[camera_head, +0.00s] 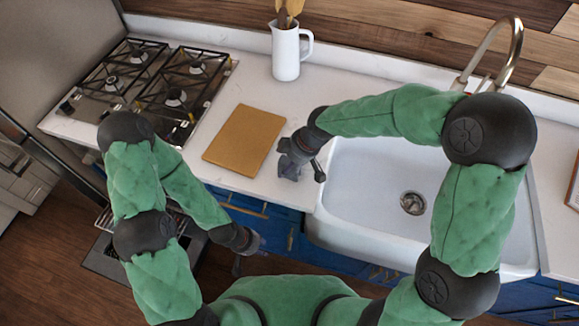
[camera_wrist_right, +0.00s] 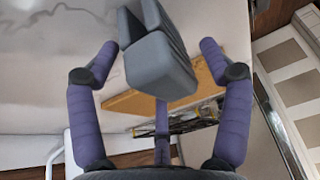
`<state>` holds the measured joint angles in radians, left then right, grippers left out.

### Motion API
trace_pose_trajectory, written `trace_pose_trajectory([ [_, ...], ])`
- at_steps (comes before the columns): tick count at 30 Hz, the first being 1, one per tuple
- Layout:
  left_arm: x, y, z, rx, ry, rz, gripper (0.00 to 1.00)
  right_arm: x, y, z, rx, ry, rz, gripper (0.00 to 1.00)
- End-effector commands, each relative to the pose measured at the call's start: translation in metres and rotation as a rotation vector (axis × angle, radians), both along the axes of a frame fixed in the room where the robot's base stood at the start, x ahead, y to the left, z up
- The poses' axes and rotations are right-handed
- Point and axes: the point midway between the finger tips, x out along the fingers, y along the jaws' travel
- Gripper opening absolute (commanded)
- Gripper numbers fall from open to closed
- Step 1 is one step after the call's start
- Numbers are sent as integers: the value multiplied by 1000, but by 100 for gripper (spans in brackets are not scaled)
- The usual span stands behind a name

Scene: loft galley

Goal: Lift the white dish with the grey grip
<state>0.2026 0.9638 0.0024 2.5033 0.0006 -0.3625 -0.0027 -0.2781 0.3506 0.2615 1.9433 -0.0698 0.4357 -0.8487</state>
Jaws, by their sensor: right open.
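A grey angular piece (camera_wrist_right: 160,65) shows between the fingers of my right gripper (camera_wrist_right: 158,48) in the right wrist view; it looks like the grey grip. In the head view a small grey shape (camera_head: 288,169) stands at the counter's front, left of the sink, just under my right gripper (camera_head: 303,150). That gripper is open, its fingers spread to either side of the grey piece with gaps visible. I cannot make out the white dish itself against the white counter. My left gripper (camera_head: 247,242) hangs low in front of the cabinets; its fingers are too small to read.
A wooden board (camera_head: 244,139) lies on the counter (camera_head: 248,85) to the left. A gas hob (camera_head: 150,85) is at the far left. A white pitcher (camera_head: 286,52) with utensils stands at the back. The white sink (camera_head: 365,200) is on the right, with a tall tap (camera_head: 513,45).

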Motion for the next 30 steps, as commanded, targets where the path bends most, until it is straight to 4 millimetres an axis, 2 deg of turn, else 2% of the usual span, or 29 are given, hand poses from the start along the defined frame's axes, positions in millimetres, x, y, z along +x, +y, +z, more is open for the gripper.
trace_pose_trajectory([
  [1,0,0,0,0,0,0,40,0,0,0,0,0,0,79],
  [2,0,0,0,0,0,0,40,0,0,0,0,0,0,73],
  [6,0,0,0,0,0,0,40,0,0,0,0,0,0,34],
  [8,0,0,0,0,0,0,40,0,0,0,0,0,0,18],
  [22,0,0,2,0,0,0,40,0,0,6,0,0,0,17],
  [26,0,0,5,0,0,0,40,1,0,18,1,-3,0,17],
  [30,0,0,11,0,0,0,40,-4,1,41,1,-5,2,17],
])
